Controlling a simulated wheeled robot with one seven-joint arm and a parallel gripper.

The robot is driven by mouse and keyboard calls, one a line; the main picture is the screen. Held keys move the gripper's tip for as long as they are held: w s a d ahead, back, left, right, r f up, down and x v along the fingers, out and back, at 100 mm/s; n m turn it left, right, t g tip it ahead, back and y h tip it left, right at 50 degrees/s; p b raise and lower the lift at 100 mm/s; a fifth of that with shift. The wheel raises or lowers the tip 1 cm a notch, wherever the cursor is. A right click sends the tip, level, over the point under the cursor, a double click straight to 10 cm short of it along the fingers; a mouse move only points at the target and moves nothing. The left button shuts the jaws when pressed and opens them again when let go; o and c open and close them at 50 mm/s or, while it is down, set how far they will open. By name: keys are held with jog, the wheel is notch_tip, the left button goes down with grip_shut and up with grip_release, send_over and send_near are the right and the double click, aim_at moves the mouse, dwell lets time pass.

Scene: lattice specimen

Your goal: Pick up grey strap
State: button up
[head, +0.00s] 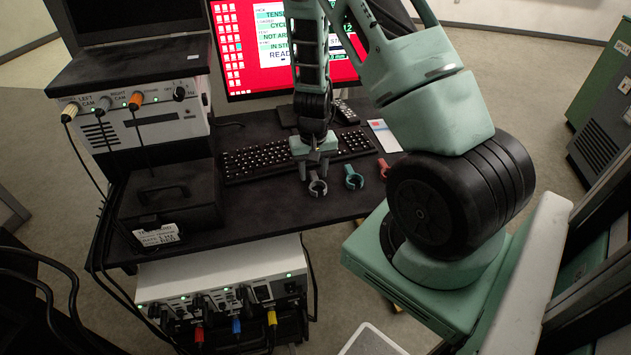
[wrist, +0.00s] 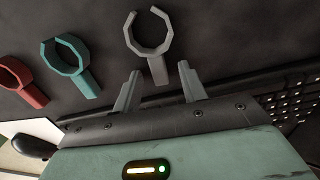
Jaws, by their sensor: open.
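The grey strap (head: 317,187) is a C-shaped ring with a short straight handle, lying on the dark desk just in front of the keyboard. In the wrist view the grey strap (wrist: 148,34) has its ring beyond my fingertips, and its handle points back toward the gap between my fingers. My gripper (head: 312,172) is just above the desk at the strap. In the wrist view my gripper (wrist: 158,72) is open, with one finger on each side of the handle's end. I cannot tell whether either finger touches it.
A teal strap (head: 354,178) and a red strap (head: 383,168) lie to the right of the grey one. The keyboard (head: 255,163) is behind, below a red-screened monitor (head: 232,50). A black box (head: 170,195) stands at left. Bare desk lies left of the strap.

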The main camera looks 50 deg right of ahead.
aim_at(313, 174)
grip_shut()
notch_tip(313, 174, up, 10)
jog(key=shift+p, duration=0.45)
